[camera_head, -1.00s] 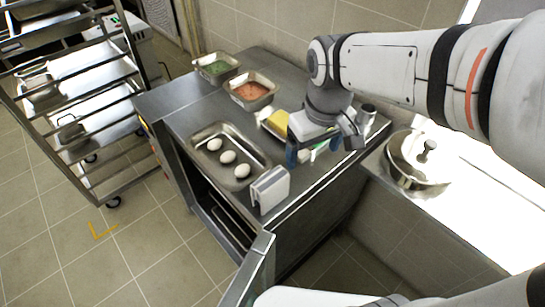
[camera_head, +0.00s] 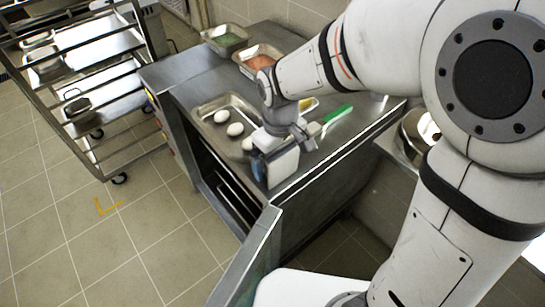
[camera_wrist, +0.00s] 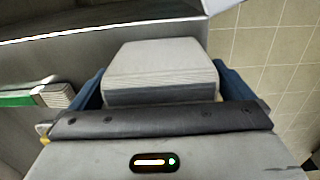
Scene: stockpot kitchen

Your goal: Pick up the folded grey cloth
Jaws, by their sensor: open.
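The folded grey cloth (camera_head: 284,168) is a pale, thick block at the front edge of the steel counter, partly covered by my gripper. In the wrist view the cloth (camera_wrist: 160,66) lies between the two blue fingers, its stacked fold lines facing me. My gripper (camera_head: 276,154) is right over the cloth. It is open, with one finger on each side of the cloth in the wrist view (camera_wrist: 162,88). I cannot tell whether either finger touches it.
Trays of green (camera_head: 226,40) and red food (camera_head: 260,62) stand behind. An open cabinet door (camera_head: 247,262) juts out in front. A wheeled rack (camera_head: 105,160) stands at left.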

